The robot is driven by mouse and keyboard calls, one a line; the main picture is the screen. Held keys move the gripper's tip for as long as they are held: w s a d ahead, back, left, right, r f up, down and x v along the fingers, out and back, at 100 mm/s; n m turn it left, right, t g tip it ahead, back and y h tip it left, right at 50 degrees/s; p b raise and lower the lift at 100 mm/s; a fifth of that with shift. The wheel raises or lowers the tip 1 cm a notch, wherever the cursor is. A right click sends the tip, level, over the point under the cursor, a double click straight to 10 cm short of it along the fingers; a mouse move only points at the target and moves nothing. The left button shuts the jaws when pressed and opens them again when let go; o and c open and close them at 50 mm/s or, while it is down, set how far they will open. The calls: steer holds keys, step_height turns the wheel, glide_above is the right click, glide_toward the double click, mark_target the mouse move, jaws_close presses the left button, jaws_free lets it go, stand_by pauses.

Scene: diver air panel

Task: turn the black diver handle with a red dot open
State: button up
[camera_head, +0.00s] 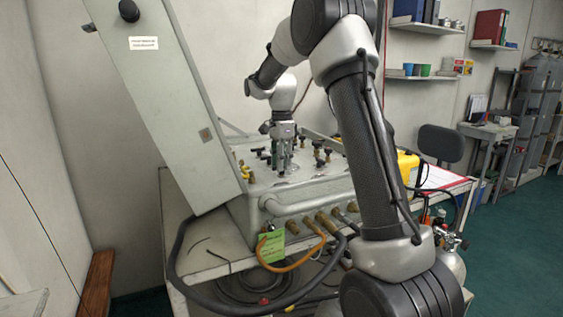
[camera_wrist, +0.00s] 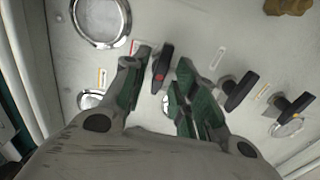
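The black handle with a red dot (camera_wrist: 163,66) shows in the wrist view, on the pale panel face (camera_wrist: 200,25). It stands nearly lengthwise in that picture, leaning slightly right. My gripper (camera_wrist: 161,60) is open, with one green-padded finger on each side of the handle. A gap shows on both sides, so the fingers do not appear to press on it. In the head view my gripper (camera_head: 284,150) points down over the top of the grey panel box (camera_head: 305,186). The red-dot handle cannot be made out there.
Two similar black handles (camera_wrist: 241,91) (camera_wrist: 294,106) stand to the right in the wrist view. Round gauges (camera_wrist: 101,18) lie to the left. In the head view, a raised grey lid (camera_head: 165,85) leans at left, and hoses (camera_head: 185,265) hang in front.

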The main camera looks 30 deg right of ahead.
jaws_close()
steer(key=shift+n, duration=0.3)
steer(key=n, duration=0.3)
steer(key=shift+n, duration=0.4)
steer(key=n, duration=0.3)
steer(key=shift+n, duration=0.3)
steer(key=n, duration=0.4)
steer(key=shift+d+n, duration=0.1)
steer(key=shift+n, duration=2.4)
